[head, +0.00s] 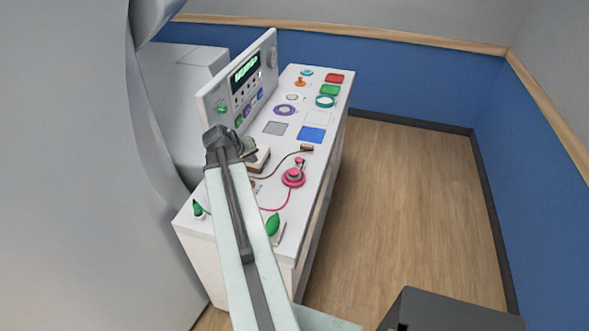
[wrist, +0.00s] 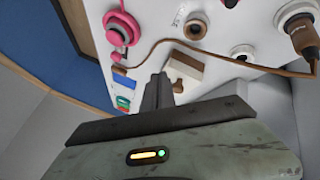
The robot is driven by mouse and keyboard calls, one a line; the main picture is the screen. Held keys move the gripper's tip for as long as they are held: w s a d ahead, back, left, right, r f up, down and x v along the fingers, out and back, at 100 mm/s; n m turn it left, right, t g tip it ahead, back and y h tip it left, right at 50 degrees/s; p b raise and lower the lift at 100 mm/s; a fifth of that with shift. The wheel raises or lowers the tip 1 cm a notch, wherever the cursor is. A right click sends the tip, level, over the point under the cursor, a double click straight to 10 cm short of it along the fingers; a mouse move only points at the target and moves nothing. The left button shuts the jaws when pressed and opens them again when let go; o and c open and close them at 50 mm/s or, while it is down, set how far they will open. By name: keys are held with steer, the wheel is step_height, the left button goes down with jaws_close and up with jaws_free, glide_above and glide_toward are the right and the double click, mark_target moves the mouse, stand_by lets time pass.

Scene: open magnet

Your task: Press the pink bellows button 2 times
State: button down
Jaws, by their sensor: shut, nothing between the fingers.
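A round pink piece (head: 293,178), which looks like the pink bellows button, sits on the white console top (head: 322,135) near its right edge. A pink cord runs from it toward the front. In the wrist view a pink ring with a grey centre (wrist: 119,27) shows at upper left; I cannot tell its folds. My gripper (head: 228,147) is shut and empty, over the left part of the console, left of the pink piece and apart from it. In the wrist view its fingers (wrist: 158,92) point up toward a cream and brown block (wrist: 183,70).
An upright panel with a green display (head: 245,70) stands along the console's left side. A brown cord, brown plugs (wrist: 299,33) and sockets lie near my gripper. A green bulb (head: 272,224) is at the front. Coloured pads (head: 311,134) lie farther back. Floor is clear at right.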

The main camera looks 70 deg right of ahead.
step_height(320, 180, up, 3)
steer(key=m+g+h, duration=0.1)
steer(key=m+g, duration=0.1)
glide_above(292, 172)
steer(key=shift+s+a+f, duration=0.1)
steer(key=shift+s, duration=0.05)
step_height(292, 172, down, 9)
steer(key=b, duration=0.8)
steer(key=shift+b, duration=0.3)
stand_by(0.8)
steer(key=shift+f+b, duration=0.3)
